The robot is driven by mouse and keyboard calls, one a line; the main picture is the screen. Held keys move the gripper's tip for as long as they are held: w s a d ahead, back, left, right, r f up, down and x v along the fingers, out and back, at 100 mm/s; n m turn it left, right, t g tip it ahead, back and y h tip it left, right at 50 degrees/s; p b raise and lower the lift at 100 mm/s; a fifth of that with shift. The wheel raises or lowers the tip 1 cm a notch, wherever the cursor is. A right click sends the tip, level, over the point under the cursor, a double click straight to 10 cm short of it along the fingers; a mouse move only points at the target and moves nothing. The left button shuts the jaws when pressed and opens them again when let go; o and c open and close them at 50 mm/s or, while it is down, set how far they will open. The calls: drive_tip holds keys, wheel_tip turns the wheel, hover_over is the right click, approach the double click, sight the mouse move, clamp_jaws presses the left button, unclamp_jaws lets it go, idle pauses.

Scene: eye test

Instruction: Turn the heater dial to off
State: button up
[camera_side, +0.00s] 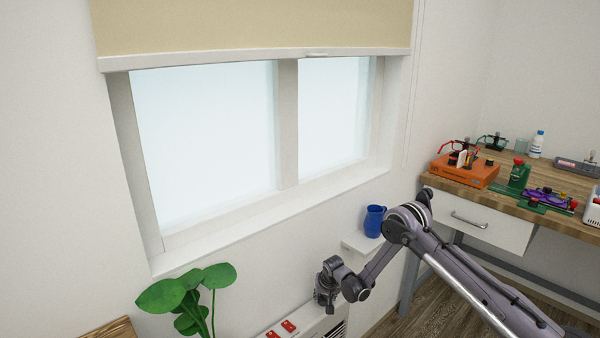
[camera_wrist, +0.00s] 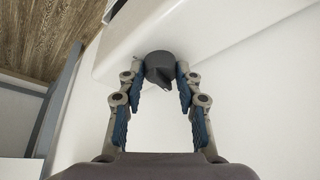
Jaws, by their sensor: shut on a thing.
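The dark grey heater dial (camera_wrist: 160,67) sits at the edge of a white body in the wrist view. A small pointed part of it faces down toward the camera. My gripper (camera_wrist: 160,76) has its blue-padded fingers on both sides of the dial and is shut on it. In the side view my gripper (camera_side: 326,292) reaches down to the white heater (camera_side: 309,326) below the window, and the dial is hidden there. I cannot read any dial markings.
Two red switches (camera_side: 289,326) are on the heater's top, left of my gripper. A green plant (camera_side: 186,296) stands farther left. A blue jug (camera_side: 374,221) stands on a small white shelf (camera_side: 360,243) near my arm. A cluttered workbench (camera_side: 480,194) is at the right.

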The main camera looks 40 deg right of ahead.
drive_tip(key=shift+d+n+y, duration=0.1)
drive_tip(key=shift+n+y, duration=0.3)
drive_tip(key=shift+n, duration=0.8)
drive_tip(key=o, duration=1.1)
drive_tip(key=shift+o, duration=0.2)
drive_tip(key=v, duration=1.2)
drive_tip(key=shift+s, duration=0.25)
drive_tip(key=shift+f, duration=0.1)
